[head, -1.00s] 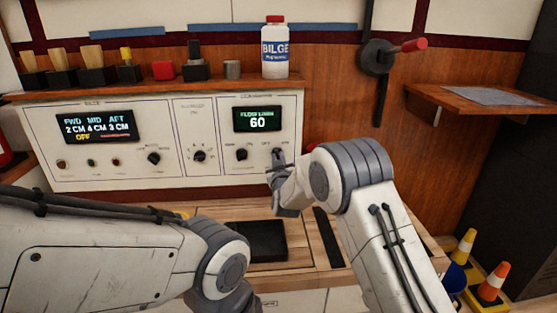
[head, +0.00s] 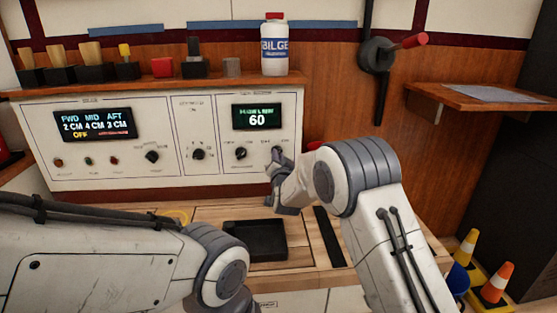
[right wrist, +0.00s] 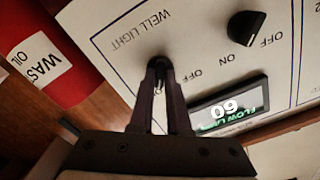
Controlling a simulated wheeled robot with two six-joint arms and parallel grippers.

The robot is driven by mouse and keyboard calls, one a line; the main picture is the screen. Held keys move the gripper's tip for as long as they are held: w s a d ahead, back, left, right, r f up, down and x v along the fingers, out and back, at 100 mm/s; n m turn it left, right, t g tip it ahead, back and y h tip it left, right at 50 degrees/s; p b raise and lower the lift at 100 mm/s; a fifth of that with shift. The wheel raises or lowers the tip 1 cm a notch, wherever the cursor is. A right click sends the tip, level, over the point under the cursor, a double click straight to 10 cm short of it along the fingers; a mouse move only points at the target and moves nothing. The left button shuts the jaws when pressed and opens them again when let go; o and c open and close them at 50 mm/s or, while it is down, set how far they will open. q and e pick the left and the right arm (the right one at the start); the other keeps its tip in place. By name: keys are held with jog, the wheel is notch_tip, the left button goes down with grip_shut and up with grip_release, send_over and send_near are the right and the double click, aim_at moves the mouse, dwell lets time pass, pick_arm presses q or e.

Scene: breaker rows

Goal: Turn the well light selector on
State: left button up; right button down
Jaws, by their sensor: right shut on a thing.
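The well light selector (head: 277,151) is a dark knob at the lower right of the white panel (head: 200,181). The right wrist view shows it upside down, with the WELL LIGHT label (right wrist: 140,32) beside it and an OFF mark to its right. My right gripper (right wrist: 160,72) is at the panel, its dark fingers shut on the selector.
A neighbouring black knob (right wrist: 246,28) with OFF and ON marks is close by. The flow display (head: 257,117) reads 60. A BILGE bottle (head: 275,48) stands on the shelf above. A black tray (head: 256,257) lies on the bench below.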

jog(key=shift+m, duration=0.6)
jog(key=c, duration=0.9)
grip_release()
jog(key=shift+s, duration=0.1)
jog(key=shift+s+d+p, duration=0.15)
jog(key=shift+s+p, duration=0.3)
jog(key=shift+s, duration=1.25)
jog(key=shift+s+d+p, duration=0.15)
jog(key=shift+s+p, duration=0.3)
jog(key=shift+s, duration=1.25)
jog(key=shift+s+d+p, duration=0.15)
jog(key=shift+s+p, duration=0.3)
jog(key=shift+s, duration=1.25)
